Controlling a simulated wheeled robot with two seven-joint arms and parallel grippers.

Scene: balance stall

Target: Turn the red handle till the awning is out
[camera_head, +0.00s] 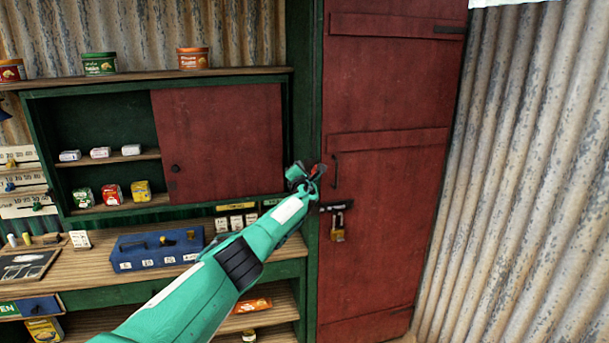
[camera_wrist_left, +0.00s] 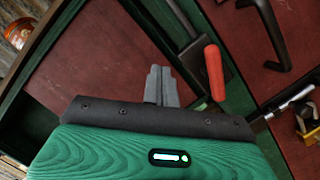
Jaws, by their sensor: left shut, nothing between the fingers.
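The red handle (camera_wrist_left: 214,73) shows in the left wrist view as a red grip on a dark crank arm, on the green post between the cabinet and the red door. In the head view only a small bit of red (camera_head: 317,168) shows beside my gripper, which hides much of the crank. My left gripper (camera_head: 303,172) is in front of the post. In the left wrist view its grey fingers (camera_wrist_left: 160,72) are shut and empty, to the left of the red grip with a gap in the picture. I cannot make out the awning. My right gripper is not in view.
The red door (camera_head: 385,230) has a black pull handle (camera_head: 335,170) and a brass padlock (camera_head: 338,234) close to the right of my gripper. A cabinet with a red sliding panel (camera_head: 220,140) stands left. A blue toolbox (camera_head: 150,256) sits on the counter below.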

